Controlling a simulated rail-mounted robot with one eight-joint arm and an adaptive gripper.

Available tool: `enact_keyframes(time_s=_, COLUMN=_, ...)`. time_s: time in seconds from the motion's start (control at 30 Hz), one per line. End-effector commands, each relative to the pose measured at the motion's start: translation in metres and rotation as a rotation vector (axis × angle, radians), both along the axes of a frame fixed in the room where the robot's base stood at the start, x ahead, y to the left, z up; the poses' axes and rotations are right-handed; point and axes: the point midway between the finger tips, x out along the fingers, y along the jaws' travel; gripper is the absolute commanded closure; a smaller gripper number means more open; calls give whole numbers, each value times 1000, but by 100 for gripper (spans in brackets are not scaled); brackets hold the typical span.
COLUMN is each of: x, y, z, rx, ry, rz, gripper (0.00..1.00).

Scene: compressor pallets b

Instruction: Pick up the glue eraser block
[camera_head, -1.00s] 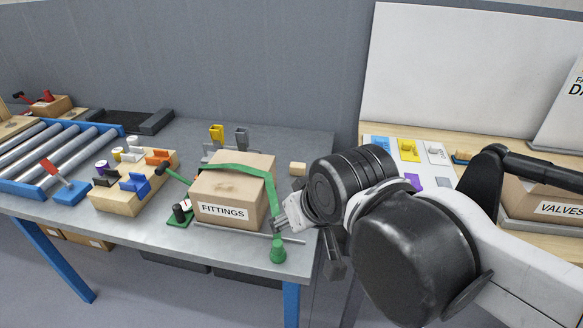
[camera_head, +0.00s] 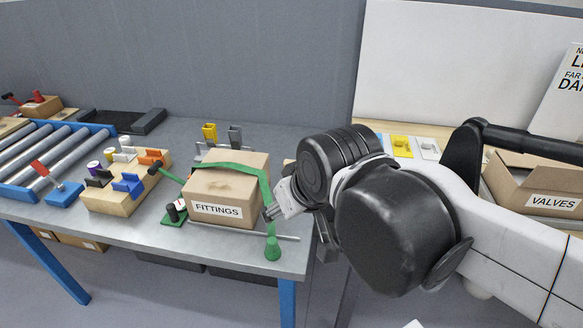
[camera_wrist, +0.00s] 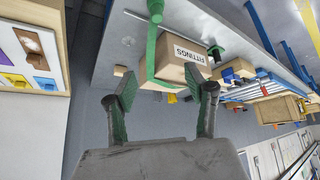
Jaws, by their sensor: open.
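A small tan block (camera_wrist: 120,71), which looks like the glue eraser block, lies on the grey metal table beside the FITTINGS box in the wrist view. In the head view only a sliver of the tan block (camera_head: 289,164) shows; my arm hides the rest. My gripper (camera_wrist: 163,84) is open and empty. Its green-padded fingers are spread, with the block just beyond the left fingertip in the wrist picture. In the head view my gripper (camera_head: 277,210) is at the right side of the FITTINGS box, partly hidden by my wrist.
The FITTINGS box (camera_head: 230,190) has a green strap over it and a green weight (camera_head: 272,249) at the table's front edge. A wooden block with coloured clips (camera_head: 127,190) stands left. A wooden table with a VALVES box (camera_head: 530,190) is right, past a gap.

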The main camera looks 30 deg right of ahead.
Motion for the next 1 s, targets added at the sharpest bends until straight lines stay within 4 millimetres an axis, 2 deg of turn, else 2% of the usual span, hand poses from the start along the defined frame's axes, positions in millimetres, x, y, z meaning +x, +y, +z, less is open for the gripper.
enact_keyframes(time_s=0.2, x=45, y=-14, z=28, rx=-67, ry=69, rz=74, gripper=51)
enact_keyframes(time_s=0.5, x=115, y=-39, z=48, rx=-150, ry=173, rz=198, gripper=51)
enact_keyframes(time_s=0.77, x=179, y=-66, z=49, rx=-203, ry=262, rz=313, gripper=51)
enact_keyframes(time_s=1.0, x=236, y=-96, z=36, rx=-239, ry=343, rz=426, gripper=51)
